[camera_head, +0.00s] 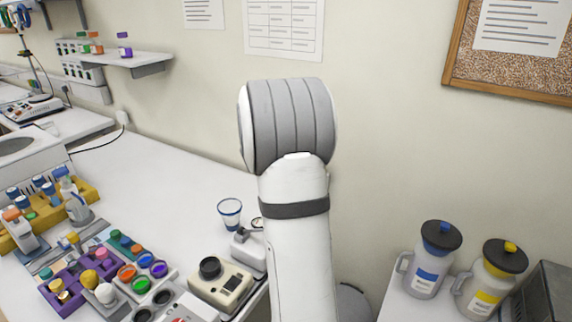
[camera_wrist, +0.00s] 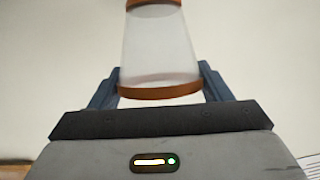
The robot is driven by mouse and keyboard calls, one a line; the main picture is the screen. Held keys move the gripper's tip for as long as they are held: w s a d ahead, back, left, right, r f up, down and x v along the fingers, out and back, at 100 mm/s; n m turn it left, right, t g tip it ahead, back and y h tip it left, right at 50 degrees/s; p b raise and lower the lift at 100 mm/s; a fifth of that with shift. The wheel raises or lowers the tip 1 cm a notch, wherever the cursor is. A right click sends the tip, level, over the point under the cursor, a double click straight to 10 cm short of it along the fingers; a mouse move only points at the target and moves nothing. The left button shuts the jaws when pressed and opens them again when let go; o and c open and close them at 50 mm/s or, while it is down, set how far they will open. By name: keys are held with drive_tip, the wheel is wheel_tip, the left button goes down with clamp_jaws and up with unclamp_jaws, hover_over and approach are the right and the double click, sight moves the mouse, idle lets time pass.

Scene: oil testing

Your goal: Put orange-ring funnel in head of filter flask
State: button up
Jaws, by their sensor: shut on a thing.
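The orange-ring funnel (camera_wrist: 160,50) is a translucent tapered cup with an orange-brown ring at each end, seen in the wrist view. My gripper (camera_wrist: 158,82) is shut on it, with one dark finger on each side. The wide ring is nearest the wrist camera and the narrow end points away. In the head view my arm hides the gripper and the funnel. A pale flask-like vessel (camera_head: 78,209) stands at the left of the bench in the head view; I cannot tell for sure that it is the filter flask.
A blue-ringed clear cup (camera_head: 230,212) stands by a small device (camera_head: 220,284) on the bench. A purple block (camera_head: 75,284) and several coloured rings crowd the front left. A blue-marked jug (camera_head: 427,265) and a yellow-marked jug (camera_head: 488,285) stand right. The bench's back middle is clear.

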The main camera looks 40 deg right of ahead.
wheel_tip(320, 180, down, 3)
drive_tip(key=shift+f, duration=0.1)
drive_tip(key=o, duration=1)
